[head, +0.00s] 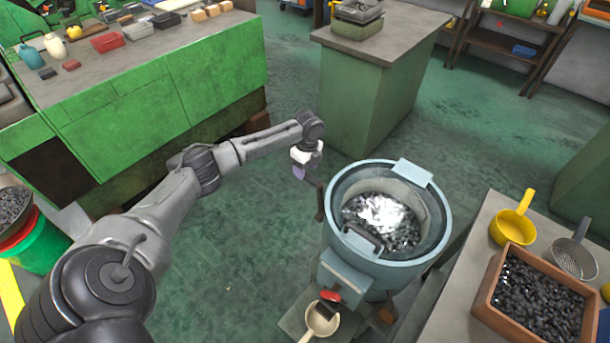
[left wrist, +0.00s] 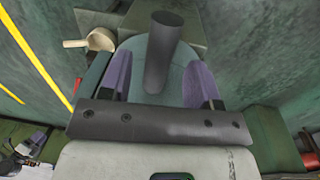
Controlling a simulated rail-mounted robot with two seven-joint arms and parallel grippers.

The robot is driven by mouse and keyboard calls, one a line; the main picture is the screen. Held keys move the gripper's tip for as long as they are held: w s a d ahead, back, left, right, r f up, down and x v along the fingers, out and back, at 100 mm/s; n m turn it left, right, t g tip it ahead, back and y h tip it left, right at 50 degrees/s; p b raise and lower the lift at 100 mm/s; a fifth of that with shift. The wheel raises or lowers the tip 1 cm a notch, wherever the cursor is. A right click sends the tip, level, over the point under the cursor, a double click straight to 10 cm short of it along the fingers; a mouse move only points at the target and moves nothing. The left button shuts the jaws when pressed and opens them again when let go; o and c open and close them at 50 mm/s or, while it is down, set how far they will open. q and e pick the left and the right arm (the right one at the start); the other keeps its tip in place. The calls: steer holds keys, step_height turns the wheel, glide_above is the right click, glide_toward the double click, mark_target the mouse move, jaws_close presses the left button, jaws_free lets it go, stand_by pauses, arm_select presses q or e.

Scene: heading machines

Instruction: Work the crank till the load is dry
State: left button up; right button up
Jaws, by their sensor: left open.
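A blue-grey spin drum (head: 440,262) stands on a pedestal at the centre right, with a heap of small shiny metal parts (head: 382,220) inside. A dark crank (head: 320,201) sticks up at its left side. My left gripper (head: 302,174) is at the crank's top end. In the left wrist view the dark cylindrical crank grip (left wrist: 163,52) stands between the two purple fingers of my left gripper (left wrist: 160,80). The fingers are open, with gaps visible beside the grip. The drum's teal body shows behind. My right gripper is not in view.
A cream ladle (head: 321,322) sits below a red-handled part (head: 330,296) at the drum's base. A right-hand table (head: 447,308) holds a yellow scoop (head: 513,226), a strainer (head: 573,256) and a brown box (head: 484,300) of dark parts. Green floor is clear left of the drum.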

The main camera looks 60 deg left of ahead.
arm_select(q)
steer(key=shift+s+f, duration=0.1)
steer(key=shift+f, duration=1.3)
jaws_close()
